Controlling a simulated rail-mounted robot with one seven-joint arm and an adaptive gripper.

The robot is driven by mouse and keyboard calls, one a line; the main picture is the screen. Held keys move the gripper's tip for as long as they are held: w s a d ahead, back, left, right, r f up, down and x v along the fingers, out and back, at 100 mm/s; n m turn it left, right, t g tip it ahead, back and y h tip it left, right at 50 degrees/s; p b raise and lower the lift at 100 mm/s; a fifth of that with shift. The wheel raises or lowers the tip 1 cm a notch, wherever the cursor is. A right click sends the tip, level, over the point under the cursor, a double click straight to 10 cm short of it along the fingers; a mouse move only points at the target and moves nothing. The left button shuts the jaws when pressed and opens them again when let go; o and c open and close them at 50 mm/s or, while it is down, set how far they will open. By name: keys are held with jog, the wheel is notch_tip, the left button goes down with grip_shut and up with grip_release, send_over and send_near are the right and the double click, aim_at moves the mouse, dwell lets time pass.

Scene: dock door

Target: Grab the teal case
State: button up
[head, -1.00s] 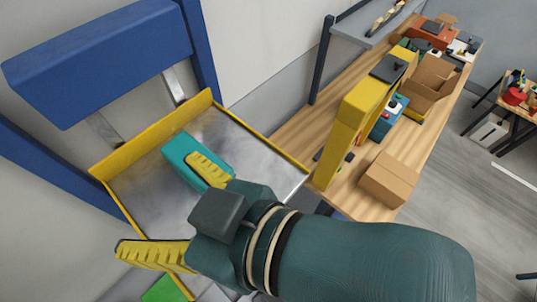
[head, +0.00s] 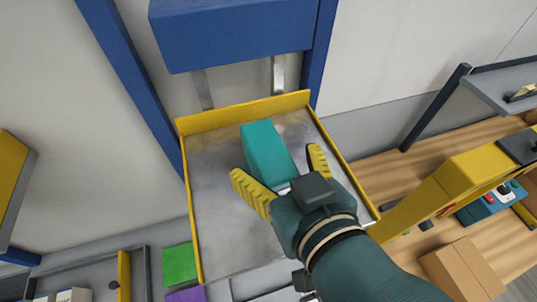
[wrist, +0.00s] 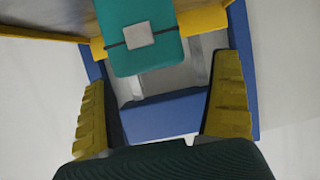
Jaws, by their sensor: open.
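The teal case (head: 265,150) lies on the metal tray (head: 215,170) with yellow rims, below the blue frame. In the wrist view the teal case (wrist: 138,30) shows a dark strap and a square metal clasp, ahead of the fingers and toward the top. My gripper (head: 285,180) is open, its yellow ribbed fingers spread on either side of the case's near end in the head view. It also shows in the wrist view (wrist: 165,100), with nothing between its fingers. The near end of the case is partly hidden by my gripper in the head view.
The tray's yellow rims (head: 245,110) stand up at its back and sides. A wooden bench (head: 400,170) at right holds a yellow post-like structure (head: 460,185) and a cardboard box (head: 465,268). Green (head: 180,263) and purple pieces lie below the tray at left.

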aim_at(268, 149)
jog(key=p+x, duration=0.1)
jog(key=x, duration=0.3)
jog(key=shift+w, duration=0.45)
jog(key=c, duration=1.4)
